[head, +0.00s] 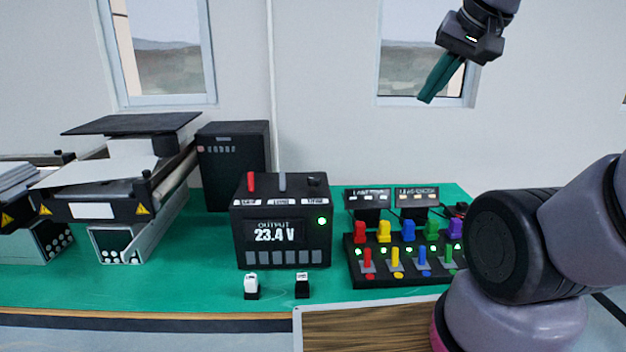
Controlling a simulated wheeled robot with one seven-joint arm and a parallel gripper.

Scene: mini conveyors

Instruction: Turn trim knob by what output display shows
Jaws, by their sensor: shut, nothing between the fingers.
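The output display (274,235) reads 23.4 V in white digits on the front of a black box (241,250). A green light (322,221) glows at the right of that front. On top of the box stand a red lever (250,182), a grey lever (282,182) and a low dark knob (315,181), each above a small label too blurred to read surely. The dark knob looks like the trim knob; its pointer setting cannot be made out. My gripper (430,95) is shut and empty, high at the upper right before the window, well apart from the box.
A panel of coloured switches and levers (356,272) stands right of the box. Two small switches (251,287) (302,286) stand in front. A mini conveyor (118,208) and a dark cabinet (235,165) are at left. Air above the box is clear.

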